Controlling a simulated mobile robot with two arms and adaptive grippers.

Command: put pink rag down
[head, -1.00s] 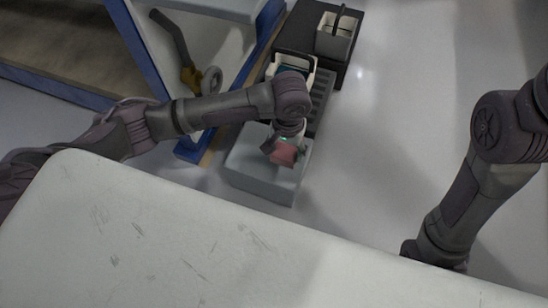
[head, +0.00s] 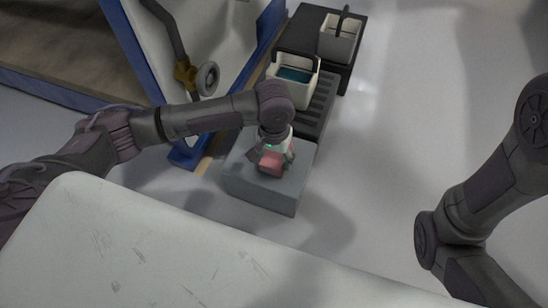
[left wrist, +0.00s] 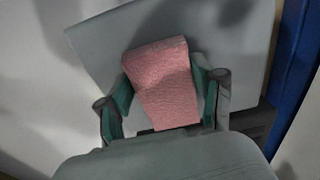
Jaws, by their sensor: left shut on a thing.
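The pink rag (head: 271,163) is a folded pink block between the fingers of my left gripper (head: 274,153), over the grey box top (head: 285,191). In the left wrist view the rag (left wrist: 160,80) sits between the two green-padded fingers of the left gripper (left wrist: 163,98), with the grey surface (left wrist: 105,45) behind it. I cannot tell whether the rag touches that surface. My right arm shows at the right edge of the head view, but its gripper is out of view.
Behind the grey box stands a dark ribbed platform with a white bucket (head: 291,80) and a second container (head: 338,38). A blue-edged frame (head: 140,65) with a hose and yellow fitting (head: 185,74) is at left. Bare floor lies to the right.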

